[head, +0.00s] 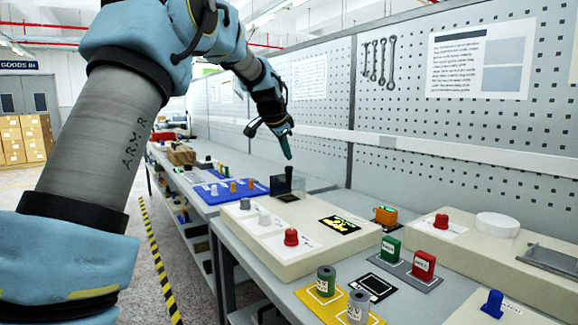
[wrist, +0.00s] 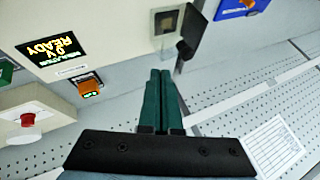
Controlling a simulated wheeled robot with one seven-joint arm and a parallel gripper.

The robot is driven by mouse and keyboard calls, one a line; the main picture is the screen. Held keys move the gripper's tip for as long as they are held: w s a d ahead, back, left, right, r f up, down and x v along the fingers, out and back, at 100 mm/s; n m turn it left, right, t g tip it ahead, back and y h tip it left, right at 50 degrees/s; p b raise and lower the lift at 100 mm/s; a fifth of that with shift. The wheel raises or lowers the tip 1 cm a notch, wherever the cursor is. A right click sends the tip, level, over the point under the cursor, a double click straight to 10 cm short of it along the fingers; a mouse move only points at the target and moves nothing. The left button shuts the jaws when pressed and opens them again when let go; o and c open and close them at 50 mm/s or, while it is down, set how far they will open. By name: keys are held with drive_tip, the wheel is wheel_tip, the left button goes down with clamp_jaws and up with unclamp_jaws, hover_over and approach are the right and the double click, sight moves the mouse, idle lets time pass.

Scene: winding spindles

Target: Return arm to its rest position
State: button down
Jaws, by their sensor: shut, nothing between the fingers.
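My arm reaches from the left of the head view over the bench. My gripper (head: 287,147) hangs above the back of the beige machine, with its dark green fingers pointing down. In the wrist view my gripper (wrist: 160,75) has its two green fingers together, with nothing between them. The beige machine (head: 283,253) has a lit display (head: 339,224) that reads READY in the wrist view (wrist: 50,50). A dark upright part (head: 288,182) of the machine stands just below the fingertips, and they look clear of it.
A blue mat (head: 225,191) with several small spindles lies on the bench beyond the machine. Green (head: 391,248) and red (head: 424,265) spools stand to the right. Two more spools stand in front on a yellow-marked pad (head: 338,298). A pegboard wall (head: 400,110) rises behind.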

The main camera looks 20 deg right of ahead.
drive_tip(key=s+a+f+n+g+y, duration=0.1)
drive_tip(key=s+a+f+n, duration=0.2)
drive_tip(key=a, duration=0.5)
drive_tip(key=s+a+f+n+y+p, duration=0.1)
drive_tip(key=s+a+f+n, duration=0.25)
drive_tip(key=a, duration=0.45)
drive_tip(key=s+a+f+n+g+y, duration=0.15)
drive_tip(key=a+f, duration=0.25)
drive_tip(key=a, duration=0.4)
drive_tip(key=s+a+f+n, duration=0.4)
drive_tip(key=s+a, duration=0.3)
drive_tip(key=s, duration=0.2)
drive_tip(key=s+a+f+n+g+y, duration=0.1)
drive_tip(key=s+a+f+n, duration=0.3)
drive_tip(key=s+a, duration=0.4)
drive_tip(key=shift+s+f+p, duration=0.25)
drive_tip(key=shift+s+p, duration=0.1)
drive_tip(key=shift+s, duration=0.7)
